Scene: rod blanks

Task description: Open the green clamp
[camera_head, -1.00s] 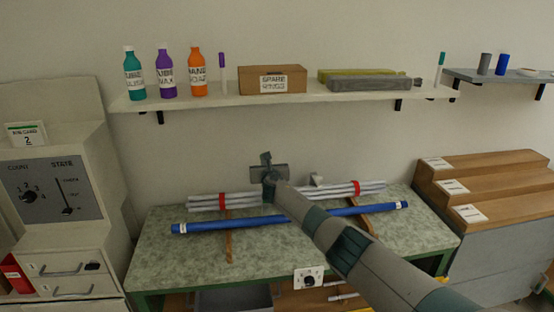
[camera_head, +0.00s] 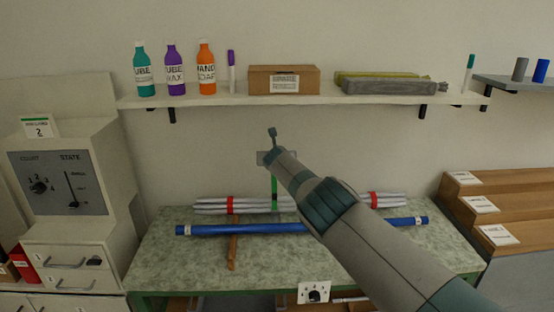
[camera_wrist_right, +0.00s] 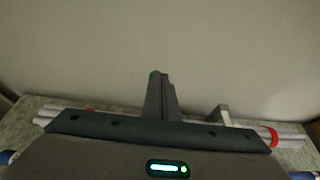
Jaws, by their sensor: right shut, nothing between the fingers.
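A narrow upright green piece (camera_head: 274,192), which looks like part of the green clamp, stands at the middle of a bundle of grey rods (camera_head: 250,205) at the back of the bench. The rest of the clamp is hidden behind my right arm. My right gripper (camera_head: 272,132) is above the green piece, in front of the wall, shut and empty. In the right wrist view its fingers (camera_wrist_right: 160,90) are together, with a small green patch at their tip; I cannot tell what the patch belongs to. My left gripper is not in view.
Red bands (camera_head: 232,205) circle the rods. A long blue tube (camera_head: 200,230) lies in front of them on the green bench top (camera_head: 180,262). A shelf (camera_head: 300,101) with bottles and a cardboard box (camera_head: 284,79) hangs above. A grey bracket (camera_wrist_right: 222,115) stands right of my fingers.

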